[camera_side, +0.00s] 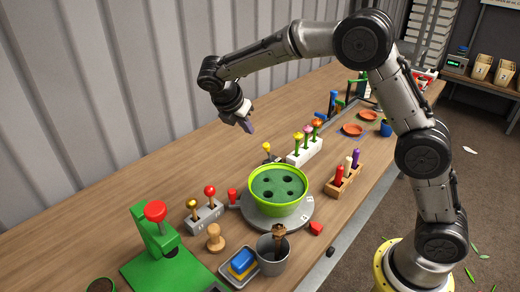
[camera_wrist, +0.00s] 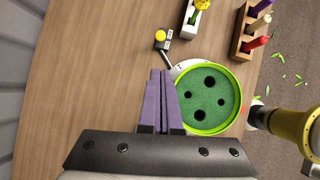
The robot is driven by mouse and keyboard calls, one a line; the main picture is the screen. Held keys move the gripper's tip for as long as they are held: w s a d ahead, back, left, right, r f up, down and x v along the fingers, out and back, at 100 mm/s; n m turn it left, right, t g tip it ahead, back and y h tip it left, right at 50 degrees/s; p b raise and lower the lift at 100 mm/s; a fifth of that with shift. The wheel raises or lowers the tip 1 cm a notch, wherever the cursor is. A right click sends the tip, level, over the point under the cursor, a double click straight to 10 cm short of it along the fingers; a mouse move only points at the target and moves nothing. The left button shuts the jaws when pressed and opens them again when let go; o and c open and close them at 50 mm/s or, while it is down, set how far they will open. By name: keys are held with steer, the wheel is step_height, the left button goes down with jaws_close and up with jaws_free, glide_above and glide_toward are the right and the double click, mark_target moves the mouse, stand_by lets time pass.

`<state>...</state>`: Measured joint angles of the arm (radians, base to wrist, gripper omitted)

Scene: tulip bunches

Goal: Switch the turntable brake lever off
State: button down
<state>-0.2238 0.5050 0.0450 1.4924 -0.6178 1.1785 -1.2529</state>
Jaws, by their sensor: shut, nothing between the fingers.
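My gripper (camera_side: 247,125) is shut and empty, held in the air behind and above the turntable. Its purple fingers (camera_wrist: 160,100) lie together in the wrist view. The grey turntable (camera_side: 301,214) carries a green bowl (camera_side: 278,207) with several dark holes in its top. A small lever with a yellow knob (camera_side: 266,147) stands behind the bowl; it also shows in the wrist view (camera_wrist: 160,36), with a dark arm reaching toward the turntable. A red knob (camera_side: 232,195) sits at the turntable's left edge. No label shows which is the brake lever. The fingers touch neither.
A white rack with tulips (camera_side: 304,152) and a wooden block with coloured pegs (camera_side: 342,180) stand right of the bowl. A grey block with two knobs (camera_side: 204,216), a green press (camera_side: 160,250) and a grey cup (camera_side: 273,254) are in front. The table's left rear is clear.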

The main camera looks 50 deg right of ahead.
steer(key=shift+n+g, duration=0.3)
steer(key=shift+g, duration=0.1)
steer(key=f, duration=0.1)
steer(key=a+f, duration=0.1)
steer(key=f, duration=0.3)
steer(key=shift+w+a+f, duration=0.15)
steer(key=shift+a, duration=0.25)
steer(key=x, duration=0.9)
steer(key=shift+d+f, duration=0.1)
steer(key=shift+d, duration=0.2)
steer(key=shift+w+d+r, duration=0.15)
steer(key=shift+w+d, duration=0.05)
steer(key=shift+d, duration=0.45)
steer(key=shift+w+d+r, duration=0.1)
steer(key=shift+w+d, duration=0.05)
steer(key=shift+d, duration=0.5)
steer(key=shift+w+d+r, duration=0.15)
steer(key=shift+w+d, duration=0.05)
steer(key=shift+d, duration=0.45)
steer(key=shift+d, duration=0.1)
steer(key=shift+d+r, duration=0.2)
